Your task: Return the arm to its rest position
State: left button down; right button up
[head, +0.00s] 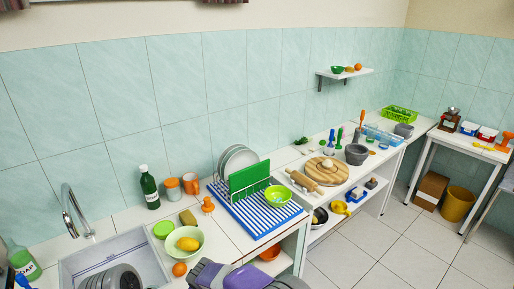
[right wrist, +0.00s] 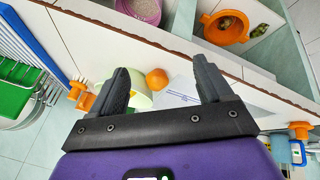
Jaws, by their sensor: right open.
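My right arm (head: 245,278) shows as purple and dark parts at the bottom middle of the head view, in front of the counter's front edge. Its fingertips cannot be made out there. In the right wrist view my right gripper (right wrist: 163,72) has its two black fingers spread apart. An orange fruit (right wrist: 157,79) and part of a pale green bowl (right wrist: 138,98) show beyond and between the fingers. I see nothing held in the jaws.
The sink (head: 144,262) is at lower left, beside a pale green bowl (head: 197,250) with a yellow fruit. A dish rack with a green board (head: 249,176) stands on a striped mat (head: 257,226). A round wooden board (head: 326,181) lies farther right. Floor (head: 395,245) is clear at right.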

jog(key=s+d+f+m+g, duration=0.1)
jog(key=s+d+f+m, duration=0.2)
jog(key=d+f, duration=0.45)
jog(key=s+d+f+m+g, duration=0.2)
jog(key=s+d+f+m, duration=0.2)
jog(key=d+f, duration=0.3)
jog(key=s+d+f+m, duration=0.2)
jog(key=s+d+m, duration=0.2)
jog(key=s+d, duration=0.2)
jog(key=s+d+f+m+g+y, duration=0.1)
jog(key=s+d+m, duration=0.4)
jog(key=s, duration=0.5)
jog(key=shift+s+d+f, duration=0.4)
jog(key=shift+d+f, duration=0.35)
jog(key=shift+d, duration=0.15)
